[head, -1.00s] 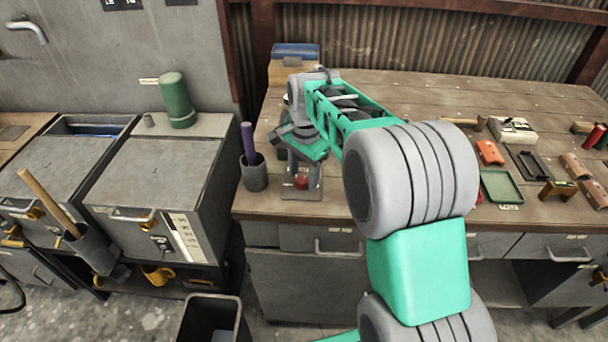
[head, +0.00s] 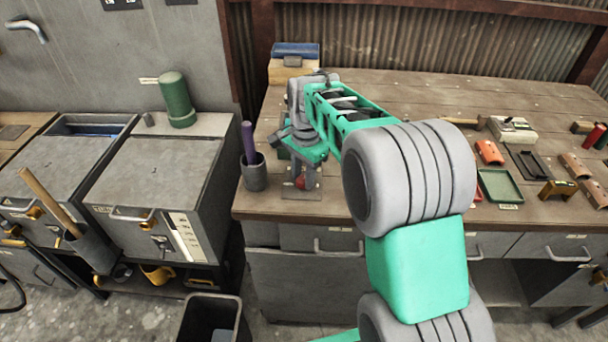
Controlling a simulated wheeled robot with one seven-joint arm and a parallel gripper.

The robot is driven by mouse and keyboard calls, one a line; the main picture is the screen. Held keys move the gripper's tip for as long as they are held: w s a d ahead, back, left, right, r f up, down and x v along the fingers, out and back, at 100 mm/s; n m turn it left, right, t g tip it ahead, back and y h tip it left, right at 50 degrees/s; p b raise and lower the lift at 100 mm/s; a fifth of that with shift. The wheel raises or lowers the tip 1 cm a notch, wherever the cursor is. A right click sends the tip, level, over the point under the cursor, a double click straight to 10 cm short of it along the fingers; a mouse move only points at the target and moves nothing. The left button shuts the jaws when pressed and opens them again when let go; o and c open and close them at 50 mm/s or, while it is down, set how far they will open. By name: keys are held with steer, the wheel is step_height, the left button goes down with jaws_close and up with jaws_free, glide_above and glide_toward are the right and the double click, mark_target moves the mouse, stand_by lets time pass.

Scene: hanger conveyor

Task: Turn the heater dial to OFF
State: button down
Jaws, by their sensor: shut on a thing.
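A small red knob (head: 301,183), which I take for the heater dial, sits on a grey plate (head: 290,193) at the front left of the workbench. My gripper (head: 304,180) points down over the plate, its fingers closed on the red knob. The fingers and wrist hide most of the knob. Any dial marks, including OFF, are too small or hidden to read.
A dark grey cup (head: 255,178) with a purple handle in it stands close left of my gripper. A blue-topped box (head: 295,62) stands behind. A green tray (head: 500,185) and several small items lie on the right. The bench's back middle is clear.

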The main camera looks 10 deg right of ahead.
stand_by(0.4)
steer(key=n+p, duration=0.1)
steer(key=n, duration=1)
steer(key=shift+w+n+g, duration=0.1)
steer(key=shift+n+g, duration=0.2)
steer(key=shift+n, duration=0.1)
steer(key=n, duration=0.6)
steer(key=shift+b, duration=0.4)
steer(key=n+b, duration=0.1)
steer(key=n, duration=0.5)
steer(key=shift+a+g, duration=0.1)
steer(key=shift+g, duration=0.2)
steer(key=c, duration=1)
jaws_free()
steer(key=shift+c, duration=0.2)
steer(key=shift+r, duration=0.1)
